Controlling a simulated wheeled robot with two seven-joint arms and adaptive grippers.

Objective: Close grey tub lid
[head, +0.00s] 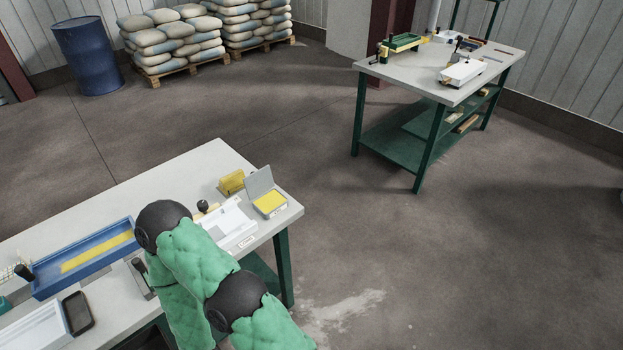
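The grey tub (270,204) stands near the right end of the near workbench, with yellow contents. Its grey lid (259,182) stands up, tilted open at the tub's back edge. One of my arms, in a green padded sleeve with black joints, rises from the bottom of the head view and bends over the bench's front edge, left of the tub. Its gripper is not visible. My other arm and gripper do not show either. Nothing touches the lid.
A white tray (232,226) and a yellow block (231,182) sit left of the tub. Another bench (430,78) stands back right. Floor between the benches is clear.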

